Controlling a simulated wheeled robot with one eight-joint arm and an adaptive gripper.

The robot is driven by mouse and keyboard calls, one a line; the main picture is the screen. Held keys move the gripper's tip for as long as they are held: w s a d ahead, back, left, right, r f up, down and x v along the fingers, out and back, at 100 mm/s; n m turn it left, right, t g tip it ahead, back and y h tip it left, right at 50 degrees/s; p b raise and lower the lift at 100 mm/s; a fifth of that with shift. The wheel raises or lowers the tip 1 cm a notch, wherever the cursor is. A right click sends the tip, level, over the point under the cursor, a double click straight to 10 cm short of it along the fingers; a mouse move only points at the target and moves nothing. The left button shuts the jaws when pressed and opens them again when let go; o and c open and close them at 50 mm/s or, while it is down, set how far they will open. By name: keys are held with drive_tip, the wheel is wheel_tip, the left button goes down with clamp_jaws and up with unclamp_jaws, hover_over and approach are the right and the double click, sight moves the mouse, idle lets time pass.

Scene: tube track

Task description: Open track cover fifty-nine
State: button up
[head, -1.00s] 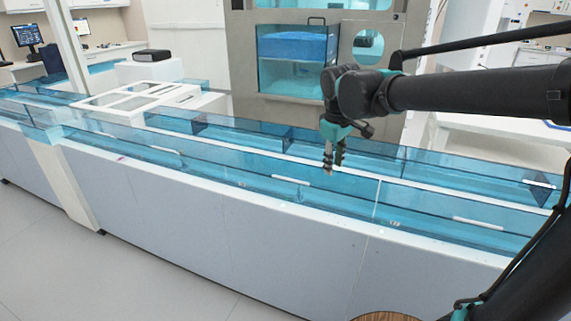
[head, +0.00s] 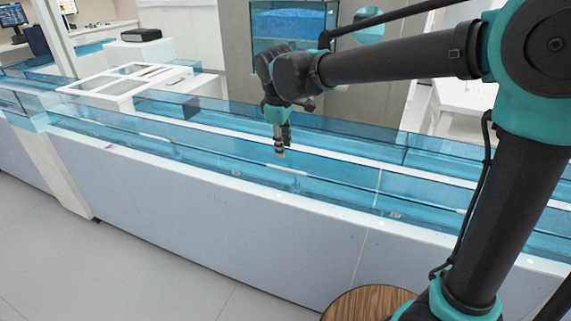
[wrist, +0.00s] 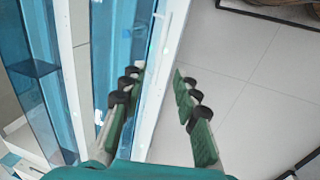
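The tube track has a row of clear blue covers along its front, with short white handles. One front cover (head: 330,178) is shut, and its white handle (head: 285,170) lies just below my gripper (head: 279,153) in the head view. My gripper is open and empty, and its fingers point down. In the wrist view the open fingers of my gripper (wrist: 158,76) appear apart over the track's white front edge (wrist: 157,105), with blue cover on the left and floor on the right. Small white marks on the covers are too small to read, so I cannot tell which is fifty-nine.
A second row of blue covers (head: 350,143) runs behind the front one. A white frame (head: 125,82) and a dark box (head: 141,35) stand at the left. A round wooden top (head: 365,303) is at the bottom. Free floor (head: 130,255) lies before the track.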

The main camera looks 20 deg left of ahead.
sight(286, 169)
drive_tip(key=f, duration=0.2)
drive_tip(key=w+f, duration=0.1)
drive_tip(key=f, duration=0.5)
drive_tip(key=shift+w+d+f, duration=0.15)
drive_tip(key=shift+w, duration=0.15)
drive_tip(key=shift+c, duration=0.5)
clamp_jaws()
